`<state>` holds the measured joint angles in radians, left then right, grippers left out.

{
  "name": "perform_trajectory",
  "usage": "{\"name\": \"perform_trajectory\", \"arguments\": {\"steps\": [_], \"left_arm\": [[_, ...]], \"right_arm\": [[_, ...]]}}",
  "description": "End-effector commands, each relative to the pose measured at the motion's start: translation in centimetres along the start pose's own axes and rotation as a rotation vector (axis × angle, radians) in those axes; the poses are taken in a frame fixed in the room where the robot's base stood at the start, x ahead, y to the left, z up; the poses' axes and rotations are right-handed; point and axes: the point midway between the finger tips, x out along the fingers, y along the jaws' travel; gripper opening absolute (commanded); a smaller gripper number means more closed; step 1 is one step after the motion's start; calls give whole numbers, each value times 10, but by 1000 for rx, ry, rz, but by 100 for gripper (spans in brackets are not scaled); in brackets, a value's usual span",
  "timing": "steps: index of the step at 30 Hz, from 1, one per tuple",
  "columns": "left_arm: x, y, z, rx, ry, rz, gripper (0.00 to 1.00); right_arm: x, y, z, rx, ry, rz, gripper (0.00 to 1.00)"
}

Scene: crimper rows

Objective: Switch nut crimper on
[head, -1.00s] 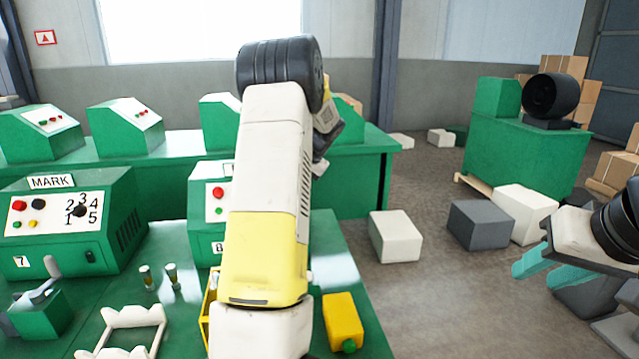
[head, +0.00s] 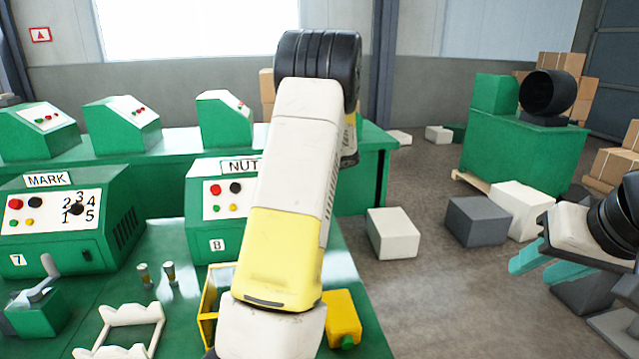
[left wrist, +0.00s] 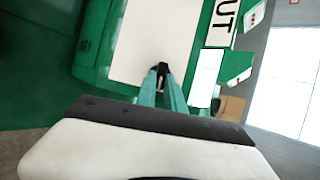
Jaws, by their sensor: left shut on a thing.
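The nut crimper (head: 200,248) is a green machine marked 8, with a NUT label (head: 238,166) on top. Its white panel shows a red button (head: 215,189), a black button (head: 235,187), a green button (head: 216,208) and a yellow button (head: 233,208). My left arm covers the panel's right part and hides the left gripper in the head view. In the left wrist view, my left gripper (left wrist: 162,72) is shut on a small dark part (left wrist: 160,67) in front of the white panel; its exact shape is unclear. My right gripper (head: 545,265) is open and empty, far right.
A MARK machine (head: 95,255) with a numbered dial stands left. On the green table are small cylinders (head: 145,276), a white rack (head: 102,330), a lever device (head: 40,312) and a yellow container (head: 342,318). Boxes (head: 392,233) lie on the floor to the right.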

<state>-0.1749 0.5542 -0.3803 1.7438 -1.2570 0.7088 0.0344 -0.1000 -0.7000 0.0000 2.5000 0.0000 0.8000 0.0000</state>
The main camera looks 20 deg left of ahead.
Motion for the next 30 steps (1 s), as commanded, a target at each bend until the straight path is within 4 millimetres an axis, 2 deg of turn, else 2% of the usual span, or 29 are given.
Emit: {"name": "perform_trajectory", "arguments": {"steps": [20, 21, 24, 30], "left_arm": [[0, 1, 0, 58, 0, -27, 0], [0, 1, 0, 58, 0, -27, 17], [0, 1, 0, 57, 0, -26, 35], [0, 1, 0, 56, 0, -26, 35]], "right_arm": [[0, 0, 0, 0, 0, 0, 36], [0, 0, 0, 0, 0, 0, 36], [0, 0, 0, 0, 0, 0, 36], [0, 0, 0, 0, 0, 0, 36]]}}
